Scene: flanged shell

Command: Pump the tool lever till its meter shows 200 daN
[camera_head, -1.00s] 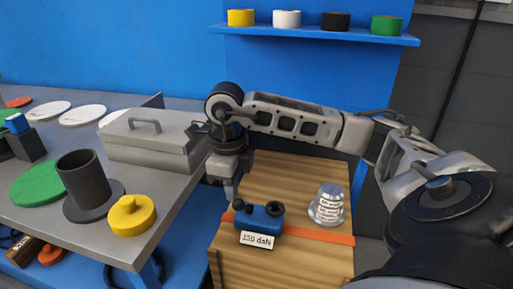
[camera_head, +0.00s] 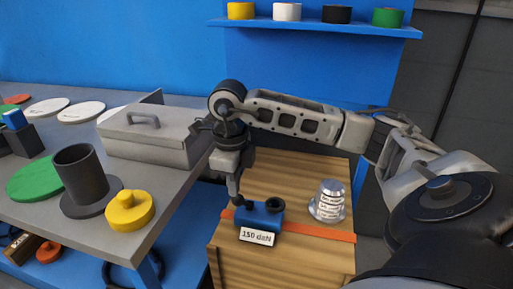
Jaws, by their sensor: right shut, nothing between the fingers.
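The blue tool (camera_head: 262,217) sits on an orange strap (camera_head: 315,233) that runs across the wooden crate (camera_head: 285,181). Its white meter label (camera_head: 257,237) reads 150 daN. A dark round knob shows at the tool's right end. My right gripper (camera_head: 237,201) is shut and points down at the tool's left end, with its tip at or just above it. The tip covers the tool's left part, so I cannot tell whether it touches the lever. My left gripper is not in view.
A silver flanged shell (camera_head: 328,201) stands on the crate, right of the tool. The grey table (camera_head: 160,196) at left bears a metal box (camera_head: 151,138), a dark flanged cylinder (camera_head: 82,175) and a yellow knobbed disc (camera_head: 129,210). A blue shelf (camera_head: 314,27) with tape rolls is behind.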

